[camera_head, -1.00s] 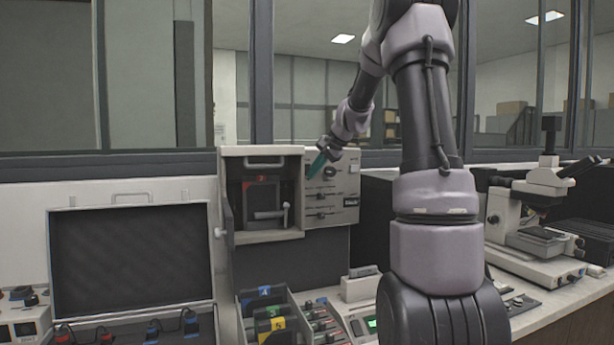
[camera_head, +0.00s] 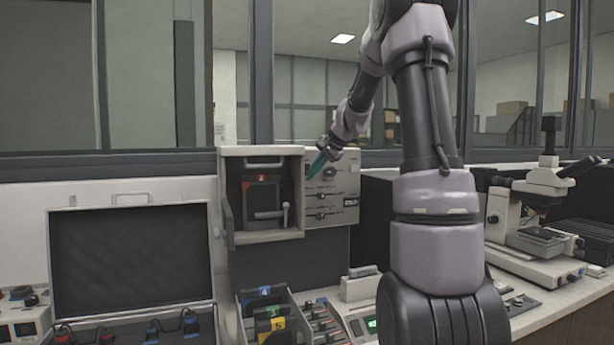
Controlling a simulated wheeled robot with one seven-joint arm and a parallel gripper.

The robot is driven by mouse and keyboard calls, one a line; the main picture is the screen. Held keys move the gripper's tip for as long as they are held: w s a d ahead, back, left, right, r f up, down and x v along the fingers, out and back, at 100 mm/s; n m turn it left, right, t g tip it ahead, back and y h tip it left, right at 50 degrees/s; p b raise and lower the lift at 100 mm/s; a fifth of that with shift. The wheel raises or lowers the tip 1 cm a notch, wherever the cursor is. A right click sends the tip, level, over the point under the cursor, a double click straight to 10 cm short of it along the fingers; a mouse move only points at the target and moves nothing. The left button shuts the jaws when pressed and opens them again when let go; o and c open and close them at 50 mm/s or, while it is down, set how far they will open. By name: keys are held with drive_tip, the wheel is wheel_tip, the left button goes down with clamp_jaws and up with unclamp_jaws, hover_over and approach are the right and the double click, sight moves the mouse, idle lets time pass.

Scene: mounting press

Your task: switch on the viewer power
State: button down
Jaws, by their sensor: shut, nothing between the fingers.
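A pale control panel (camera_head: 345,190) with dark knobs and slider-like controls stands right of the open-fronted press cabinet (camera_head: 262,236). My gripper (camera_head: 314,172) is shut and empty, with its teal fingers pointing down and left at the panel's upper left part. The fingers cover part of the panel there, so I cannot tell whether they touch it or what lies behind them. A dark knob (camera_head: 330,173) shows just right of the fingers. I cannot read which control is the viewer power switch or its state.
A lever (camera_head: 285,213) sticks out at the cabinet's front. A case with a dark screen-like panel (camera_head: 131,255) stands at the left. A bin of coloured items (camera_head: 240,304) is below the cabinet. A microscope (camera_head: 535,215) stands at the right. My arm hides the bench's middle.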

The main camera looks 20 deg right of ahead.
drive_tip(key=shift+w, duration=0.15)
drive_tip(key=shift+w, duration=0.25)
drive_tip(key=shift+w+f, duration=0.1)
drive_tip(key=shift+w, duration=0.2)
idle(0.8)
drive_tip(key=shift+s, duration=0.1)
drive_tip(key=shift+s, duration=0.65)
drive_tip(key=s, duration=0.5)
drive_tip(key=shift+r, duration=0.4)
drive_tip(key=shift+a, duration=0.1)
